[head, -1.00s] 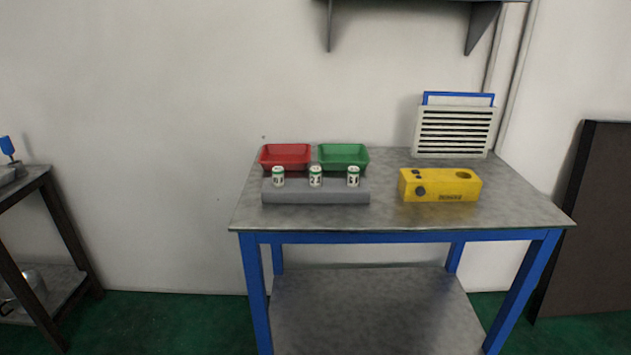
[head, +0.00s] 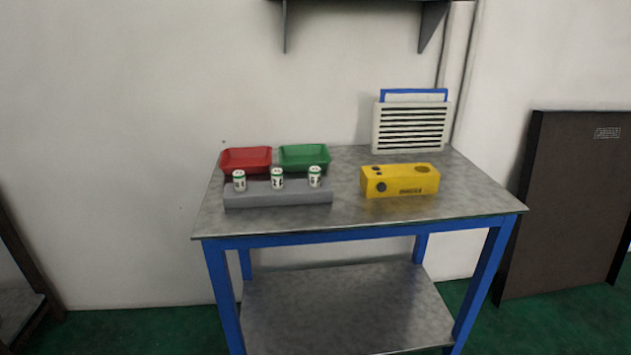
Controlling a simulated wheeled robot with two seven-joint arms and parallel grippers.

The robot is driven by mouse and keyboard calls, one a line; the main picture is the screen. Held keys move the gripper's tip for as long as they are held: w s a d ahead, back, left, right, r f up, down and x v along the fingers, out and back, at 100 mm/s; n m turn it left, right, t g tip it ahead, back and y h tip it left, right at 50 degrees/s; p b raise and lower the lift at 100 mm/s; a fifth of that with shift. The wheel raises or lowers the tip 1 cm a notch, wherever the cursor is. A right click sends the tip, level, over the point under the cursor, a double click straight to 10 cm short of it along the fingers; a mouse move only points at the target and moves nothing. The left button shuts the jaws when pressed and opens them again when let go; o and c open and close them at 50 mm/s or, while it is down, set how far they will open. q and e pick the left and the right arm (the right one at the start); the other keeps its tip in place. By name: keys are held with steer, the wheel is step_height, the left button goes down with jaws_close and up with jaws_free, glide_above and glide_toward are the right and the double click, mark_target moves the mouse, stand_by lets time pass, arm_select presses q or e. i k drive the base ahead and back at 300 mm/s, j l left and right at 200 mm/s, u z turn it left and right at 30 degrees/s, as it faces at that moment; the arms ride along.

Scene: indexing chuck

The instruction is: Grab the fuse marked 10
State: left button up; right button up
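The grey block (head: 278,196) sits at the table's left side. Dark marks show on the fuses, but they are too small to read, so I cannot tell which one is marked 10. Neither of my grippers is in view.
Behind the block are a red tray (head: 246,159) and a green tray (head: 304,157). A yellow box (head: 399,181) and a louvred grey unit (head: 410,127) stand to the right. The table (head: 360,222) has a clear front edge. A dark panel (head: 565,200) leans at the right.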

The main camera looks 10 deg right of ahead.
mark_target(239, 176)
steer(key=i+l, duration=0.3)
steer(key=l, duration=0.15)
steer(key=i+l, duration=0.35)
